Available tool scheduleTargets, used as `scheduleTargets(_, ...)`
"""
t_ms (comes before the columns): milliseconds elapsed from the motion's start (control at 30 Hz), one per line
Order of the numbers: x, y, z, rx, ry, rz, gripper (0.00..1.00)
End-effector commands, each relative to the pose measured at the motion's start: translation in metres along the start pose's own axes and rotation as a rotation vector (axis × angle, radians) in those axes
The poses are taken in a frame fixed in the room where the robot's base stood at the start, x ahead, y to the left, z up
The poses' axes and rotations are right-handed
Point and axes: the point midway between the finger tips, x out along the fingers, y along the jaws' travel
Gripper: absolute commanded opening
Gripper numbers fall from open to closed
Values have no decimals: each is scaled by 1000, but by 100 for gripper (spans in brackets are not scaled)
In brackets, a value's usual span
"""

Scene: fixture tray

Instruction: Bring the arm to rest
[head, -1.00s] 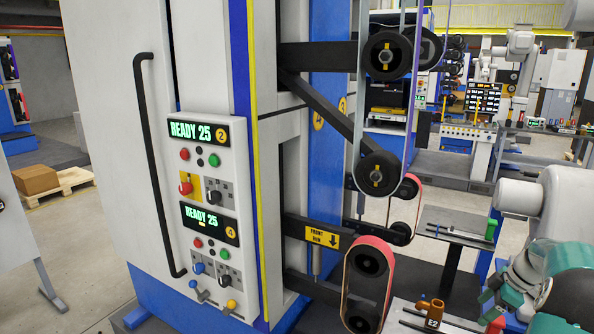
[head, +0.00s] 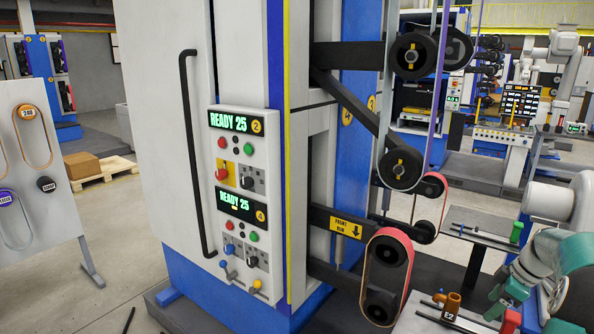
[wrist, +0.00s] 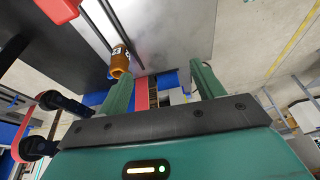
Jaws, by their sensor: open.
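My gripper (head: 508,296) is at the lower right of the head view, a teal hand on a white arm that is still raised over the grey tray area. In the wrist view its two green fingers (wrist: 163,88) stand well apart with nothing held between them. A brown-orange fitting marked E2 (head: 450,304) stands on the tray (head: 412,324), left of my gripper in the head view.
A tall white and blue belt machine (head: 160,130) fills the middle, with its control panel (head: 240,200) and a red belt loop (head: 404,262) left of the tray. A grey board with belts (head: 60,150) stands at left. A pallet with a box (head: 82,164) lies on open floor behind.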

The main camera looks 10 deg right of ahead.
Motion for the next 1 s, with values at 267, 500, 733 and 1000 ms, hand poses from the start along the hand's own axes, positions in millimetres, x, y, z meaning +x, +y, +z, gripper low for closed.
scheduleTargets(267, -21, -52, -89, 71, -77, 35, 67)
scheduleTargets(500, -42, -143, -173, 180, -126, 118, 67)
scheduleTargets(733, -56, -240, -219, 292, -110, 208, 67)
scheduleTargets(1000, -60, -348, -232, 428, -15, 284, 67)
